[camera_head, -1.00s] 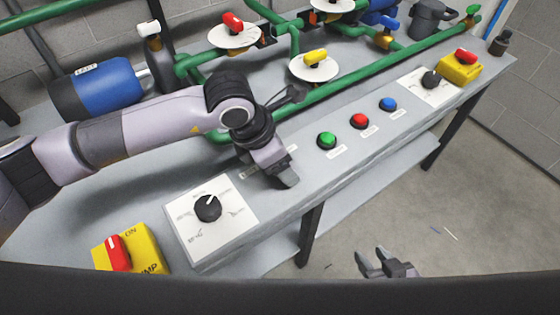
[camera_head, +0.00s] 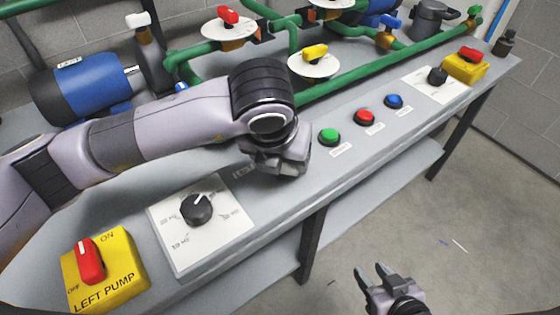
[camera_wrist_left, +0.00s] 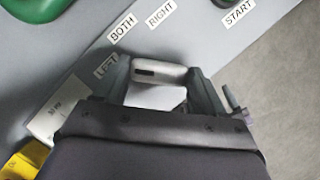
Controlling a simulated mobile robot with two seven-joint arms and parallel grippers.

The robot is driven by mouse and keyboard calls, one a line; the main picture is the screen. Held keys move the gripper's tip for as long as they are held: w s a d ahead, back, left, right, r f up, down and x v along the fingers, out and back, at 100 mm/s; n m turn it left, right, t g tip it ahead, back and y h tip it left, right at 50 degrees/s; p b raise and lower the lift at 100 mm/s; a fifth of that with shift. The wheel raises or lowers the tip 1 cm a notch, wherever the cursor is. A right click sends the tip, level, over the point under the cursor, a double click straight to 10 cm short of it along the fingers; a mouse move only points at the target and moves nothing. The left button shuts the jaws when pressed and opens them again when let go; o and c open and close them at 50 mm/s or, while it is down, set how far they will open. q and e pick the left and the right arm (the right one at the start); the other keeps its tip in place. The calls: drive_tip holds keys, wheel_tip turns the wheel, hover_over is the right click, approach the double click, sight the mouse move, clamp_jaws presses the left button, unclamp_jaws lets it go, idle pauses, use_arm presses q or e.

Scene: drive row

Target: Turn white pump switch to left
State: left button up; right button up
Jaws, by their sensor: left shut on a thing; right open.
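The white pump switch (camera_wrist_left: 158,73) shows in the left wrist view between the fingers of my left gripper (camera_wrist_left: 160,92), which is shut on it. The switch has a dark mark on its upper face. Labels LEFT (camera_wrist_left: 107,66), BOTH (camera_wrist_left: 122,27) and RIGHT (camera_wrist_left: 160,12) lie around it; LEFT is closest, just beside the left finger. In the head view my left gripper (camera_head: 284,160) is down at the panel, left of the green button, and hides the switch. My right gripper (camera_head: 373,277) is open and empty, low in front of the bench.
On the panel (camera_head: 335,180) are green (camera_head: 329,137), red (camera_head: 364,117) and blue (camera_head: 394,101) buttons. A black dial (camera_head: 196,209) and a yellow LEFT PUMP box (camera_head: 105,270) with a red switch are at the left. Green pipes (camera_head: 380,66) with valves run behind.

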use_arm(q)
drive_tip(key=shift+n+b, duration=0.3)
drive_tip(key=shift+n, duration=0.2)
drive_tip(key=shift+y, duration=0.3)
drive_tip(key=o, duration=1)
drive_tip(key=shift+o, duration=0.2)
drive_tip(key=v, duration=0.7)
drive_tip(key=shift+s+r, duration=0.1)
